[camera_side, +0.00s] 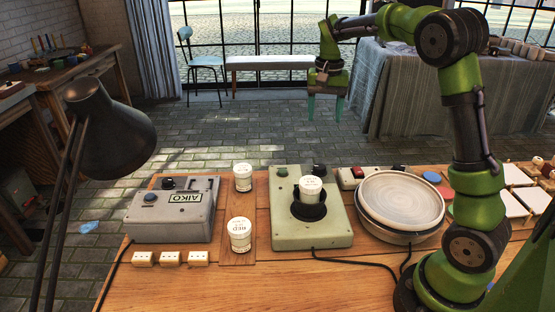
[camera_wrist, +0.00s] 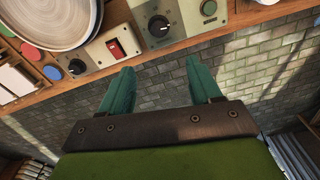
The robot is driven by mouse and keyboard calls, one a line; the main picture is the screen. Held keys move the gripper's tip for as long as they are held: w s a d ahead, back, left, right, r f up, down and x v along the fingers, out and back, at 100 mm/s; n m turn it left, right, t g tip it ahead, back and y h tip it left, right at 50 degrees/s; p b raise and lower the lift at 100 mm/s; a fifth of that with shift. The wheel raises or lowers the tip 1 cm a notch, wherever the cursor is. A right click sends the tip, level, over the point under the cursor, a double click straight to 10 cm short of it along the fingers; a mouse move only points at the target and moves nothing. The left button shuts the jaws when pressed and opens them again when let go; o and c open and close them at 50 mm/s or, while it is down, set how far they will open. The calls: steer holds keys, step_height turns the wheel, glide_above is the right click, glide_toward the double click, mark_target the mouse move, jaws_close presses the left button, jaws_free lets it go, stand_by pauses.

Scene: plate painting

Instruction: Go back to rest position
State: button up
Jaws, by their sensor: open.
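My gripper (camera_side: 325,107) hangs beyond the far edge of the wooden workbench (camera_side: 290,285), above the paved floor. Its two teal fingers point down and stand apart with nothing between them. In the wrist view my gripper (camera_wrist: 160,85) is also open and empty, with the brick-patterned floor showing between the fingers. The fingers touch nothing in either view.
On the bench are a grey AIKO box (camera_side: 173,212), a green device (camera_side: 293,235) with a white-lidded jar (camera_side: 311,187) in its black holder, jars on a wooden strip, and a round plate (camera_side: 400,201). A black lamp (camera_side: 108,130) stands at left. Space around my gripper is clear.

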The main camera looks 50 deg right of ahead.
steer(key=s+a+r+n+t+y, duration=0.2)
steer(key=s+a+n+t, duration=0.5)
steer(key=s+a, duration=1)
steer(key=a, duration=0.2)
steer(key=shift+s+a+r, duration=0.25)
steer(key=shift+s+a, duration=0.05)
steer(key=shift+s, duration=0.1)
